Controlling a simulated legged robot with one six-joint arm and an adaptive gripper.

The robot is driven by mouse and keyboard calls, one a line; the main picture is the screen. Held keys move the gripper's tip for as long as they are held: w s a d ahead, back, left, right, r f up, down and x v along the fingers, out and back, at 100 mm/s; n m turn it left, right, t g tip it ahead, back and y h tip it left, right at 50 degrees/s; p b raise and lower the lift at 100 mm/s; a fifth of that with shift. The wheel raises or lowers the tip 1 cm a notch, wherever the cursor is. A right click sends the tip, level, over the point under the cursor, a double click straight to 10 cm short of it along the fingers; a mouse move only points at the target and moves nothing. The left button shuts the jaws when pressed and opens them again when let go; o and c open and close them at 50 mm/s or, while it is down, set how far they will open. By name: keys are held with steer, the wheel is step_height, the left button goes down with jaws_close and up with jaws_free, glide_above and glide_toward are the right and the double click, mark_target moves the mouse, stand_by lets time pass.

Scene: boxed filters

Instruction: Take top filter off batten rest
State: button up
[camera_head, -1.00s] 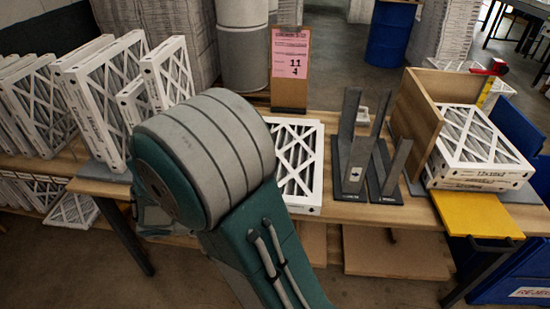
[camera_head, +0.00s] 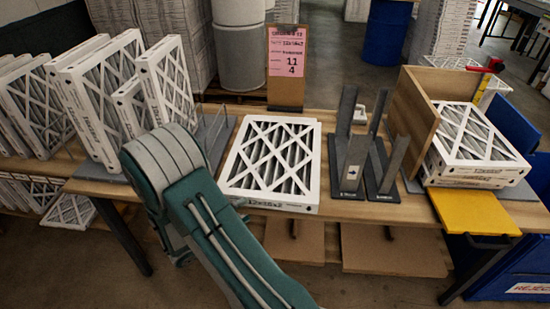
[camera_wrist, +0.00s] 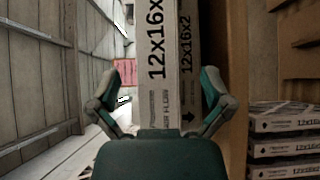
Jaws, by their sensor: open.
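A white-framed pleated filter (camera_head: 268,160) lies flat at the middle of the bench, its front edge labelled 12x16x2. I cannot tell in the head view how it is supported or whether another lies under it. In the wrist view, two filter edges lie side by side, one marked 12x16x (camera_wrist: 155,50) and one marked 12x16x2 (camera_wrist: 185,60). My gripper (camera_wrist: 166,92) is open, with one finger on each side of these edges and gaps showing. In the head view my arm hides the gripper, left of the flat filter.
Grey slotted uprights (camera_head: 353,165) stand right of the flat filter. A wooden-sided stack of filters (camera_head: 470,140) is farther right. Standing filters (camera_head: 95,100) crowd the left. A pink sign (camera_head: 286,55) stands behind. More labelled filters (camera_wrist: 285,150) show at right in the wrist view.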

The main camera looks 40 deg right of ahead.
mark_target(256, 203)
steer(key=d, duration=0.5)
steer(key=shift+d, duration=0.15)
steer(key=c, duration=1.3)
